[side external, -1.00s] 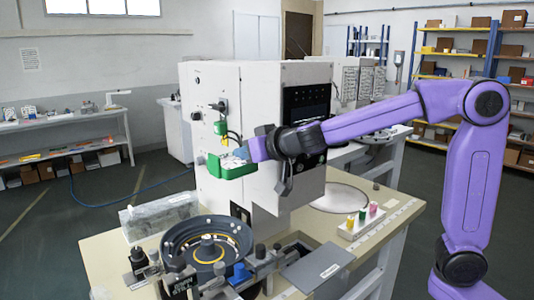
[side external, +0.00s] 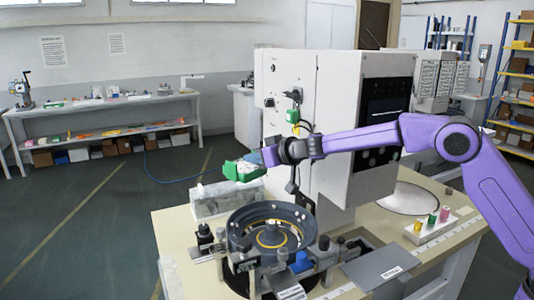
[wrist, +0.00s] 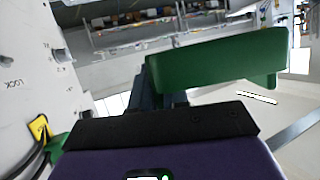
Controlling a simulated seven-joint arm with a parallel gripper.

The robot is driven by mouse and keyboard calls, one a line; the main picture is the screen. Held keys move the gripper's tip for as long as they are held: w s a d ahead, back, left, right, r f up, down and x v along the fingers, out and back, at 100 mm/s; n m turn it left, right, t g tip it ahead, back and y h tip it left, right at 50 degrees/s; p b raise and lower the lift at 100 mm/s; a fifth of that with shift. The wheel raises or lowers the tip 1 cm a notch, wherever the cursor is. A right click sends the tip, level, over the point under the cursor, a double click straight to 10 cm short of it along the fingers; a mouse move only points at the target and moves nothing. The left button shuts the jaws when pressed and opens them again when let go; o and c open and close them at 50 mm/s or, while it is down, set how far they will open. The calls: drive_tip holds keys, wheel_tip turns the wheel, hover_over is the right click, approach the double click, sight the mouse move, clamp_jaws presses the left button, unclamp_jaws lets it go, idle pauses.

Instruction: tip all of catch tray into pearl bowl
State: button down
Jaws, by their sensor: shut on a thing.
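The green catch tray (side external: 240,171) is held in the air at the end of my arm, left of the white machine's face. It appears tilted, and something pale shows at its top. My gripper (side external: 262,158) is shut on its right end. In the wrist view the tray (wrist: 215,62) appears as a green wall beyond the gripper (wrist: 160,92), and its inside is hidden. The pearl bowl, a dark round bowl (side external: 238,232) with a yellow ring inside, sits on the bench below and to the right of the tray in the side view. Small pale specks show in the bowl.
The white machine (side external: 335,110) stands close behind my gripper, with cables on its front. A clear block (side external: 215,200) lies behind and left of the bowl. Fixtures (side external: 270,268) crowd the bowl's front. A rack with coloured vials (side external: 432,228) stands at right.

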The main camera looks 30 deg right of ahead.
drive_tip(key=shift+n+y, duration=0.5)
drive_tip(key=w+f, duration=0.1)
drive_tip(key=w+a+f, duration=0.1)
drive_tip(key=shift+w+a+f, duration=0.3)
drive_tip(key=shift+w+f, duration=0.05)
drive_tip(key=w+a+f+n+g+y, duration=0.1)
drive_tip(key=w+a+f, duration=0.1)
drive_tip(key=f, duration=0.3)
drive_tip(key=shift+w+f+y, duration=0.25)
drive_tip(key=shift+w+y, duration=0.05)
drive_tip(key=shift+w, duration=0.6)
drive_tip(key=shift+d, duration=0.1)
drive_tip(key=shift+w+d+r+m+t+h, duration=0.1)
drive_tip(key=shift+w+d+m+t+h, duration=0.05)
drive_tip(key=shift+d+m+h, duration=0.2)
drive_tip(key=shift+w+d+r+m+t+h, duration=0.15)
drive_tip(key=shift+d+m+t+h, duration=0.1)
drive_tip(key=shift+d+h, duration=0.25)
drive_tip(key=shift+w+d+r+m+t+h, duration=0.1)
drive_tip(key=shift+d+m+h, duration=0.2)
drive_tip(key=shift+d+h, duration=0.1)
drive_tip(key=shift+d+f, duration=0.1)
drive_tip(key=shift+d, duration=0.15)
